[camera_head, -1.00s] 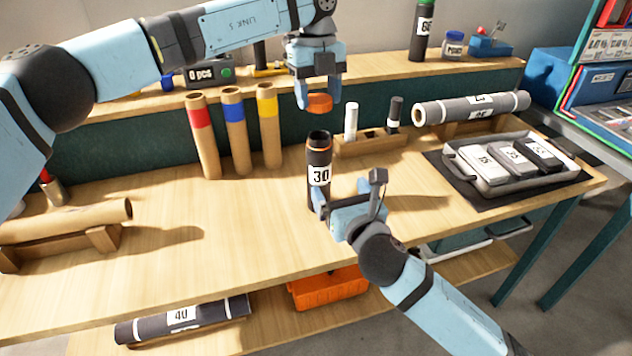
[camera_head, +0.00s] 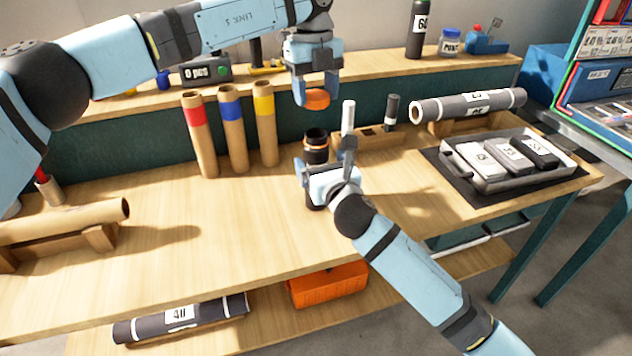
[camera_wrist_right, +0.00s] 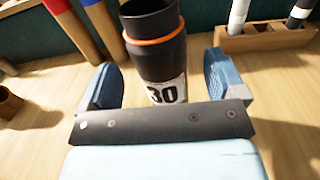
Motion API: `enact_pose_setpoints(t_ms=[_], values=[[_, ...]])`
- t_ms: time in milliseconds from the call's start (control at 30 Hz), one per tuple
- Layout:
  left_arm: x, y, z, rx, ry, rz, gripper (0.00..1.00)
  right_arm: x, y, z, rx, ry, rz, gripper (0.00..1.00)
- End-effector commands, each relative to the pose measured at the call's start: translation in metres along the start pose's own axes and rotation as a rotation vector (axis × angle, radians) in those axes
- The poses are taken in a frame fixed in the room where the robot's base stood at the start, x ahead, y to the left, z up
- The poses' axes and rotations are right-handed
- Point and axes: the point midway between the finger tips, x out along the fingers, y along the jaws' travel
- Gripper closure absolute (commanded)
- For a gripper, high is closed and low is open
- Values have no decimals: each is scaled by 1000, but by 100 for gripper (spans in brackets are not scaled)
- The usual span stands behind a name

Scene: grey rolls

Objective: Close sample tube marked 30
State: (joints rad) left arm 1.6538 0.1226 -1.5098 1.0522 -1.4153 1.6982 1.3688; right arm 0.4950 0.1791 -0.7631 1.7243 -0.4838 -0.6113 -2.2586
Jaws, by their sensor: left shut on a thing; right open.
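The sample tube marked 30 (camera_head: 316,146) is dark with an orange ring near its open top and stands upright on the bench. In the right wrist view the tube (camera_wrist_right: 157,60) stands between the fingers of my right gripper (camera_wrist_right: 160,80), which is open with a gap on each side. In the head view my right gripper (camera_head: 318,172) hides most of the tube and its label. My left gripper (camera_head: 316,94) is shut on an orange cap (camera_head: 316,99) and holds it in the air above the tube.
Red, blue and yellow banded cardboard tubes (camera_head: 235,130) stand to the left. A wooden block with white and black markers (camera_head: 391,112) is behind right. A tray (camera_head: 470,175) with labelled blocks and a roll on a stand (camera_head: 468,104) are at right. The front bench is clear.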

Motion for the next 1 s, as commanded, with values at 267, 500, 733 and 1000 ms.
enact_pose_setpoints(t_ms=[267, 500, 733, 1000], values=[[0, 0, 0, 0, 0, 0, 70, 31, 0, 0, -1, 0, -1, 11], [0, 0, 0, 0, 0, 0, 70, 34, 0, 0, -1, 0, 0, 11], [0, 0, 0, 0, 0, 0, 70, 34, 0, 0, -1, 0, 0, 34], [0, 0, 0, 0, 0, 0, 70, 34, 0, 0, -1, 0, 0, 84]])
